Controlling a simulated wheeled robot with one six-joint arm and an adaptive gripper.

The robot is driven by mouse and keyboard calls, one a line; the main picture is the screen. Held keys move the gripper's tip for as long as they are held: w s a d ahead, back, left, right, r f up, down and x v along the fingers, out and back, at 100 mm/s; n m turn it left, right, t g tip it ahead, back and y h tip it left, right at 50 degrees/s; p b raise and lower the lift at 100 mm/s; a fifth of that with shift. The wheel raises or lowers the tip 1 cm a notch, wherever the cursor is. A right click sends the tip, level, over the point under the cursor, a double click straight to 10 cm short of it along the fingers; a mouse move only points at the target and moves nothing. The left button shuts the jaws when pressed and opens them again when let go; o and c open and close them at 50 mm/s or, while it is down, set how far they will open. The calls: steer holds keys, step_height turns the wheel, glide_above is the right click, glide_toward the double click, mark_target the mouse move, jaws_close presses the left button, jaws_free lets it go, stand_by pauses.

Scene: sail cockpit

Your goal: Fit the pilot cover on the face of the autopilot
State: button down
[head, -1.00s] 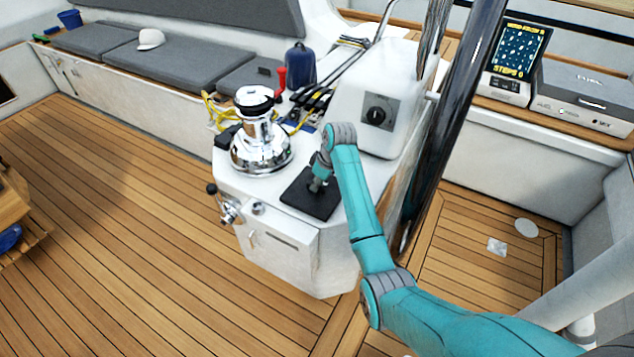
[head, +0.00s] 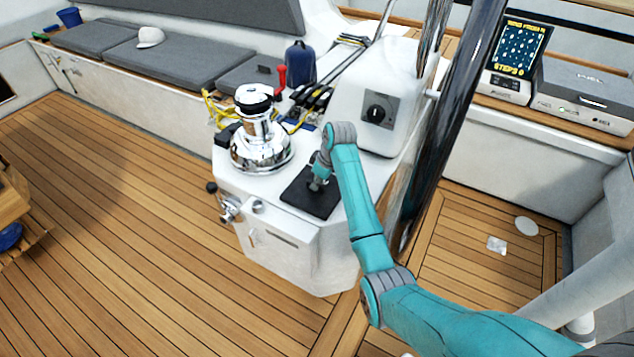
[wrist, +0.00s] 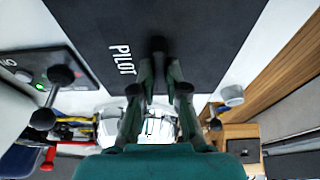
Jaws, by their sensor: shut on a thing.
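The pilot cover (head: 305,200) is a flat black plate at the top of the white console, right of the chrome winch. In the wrist view the cover (wrist: 205,35) fills the upper middle, with white PILOT lettering on it. My gripper (head: 318,182) is over the cover. In the wrist view my gripper (wrist: 160,75) is shut on the dark knob (wrist: 158,48) standing up from the plate. The autopilot's face is not clearly seen. I cannot tell whether the cover touches the surface beneath it.
The chrome winch (head: 262,150) stands close left of the cover. A white pedestal with a knob panel (head: 378,110) rises behind it. A dark panel with a green light (wrist: 50,75) shows in the wrist view. A red-handled lever (head: 281,77), ropes and a steel post (head: 445,130) are nearby.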

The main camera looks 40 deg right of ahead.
steer(key=c, duration=0.6)
jaws_free()
steer(key=shift+c, duration=0.2)
steer(key=shift+r, duration=3.5)
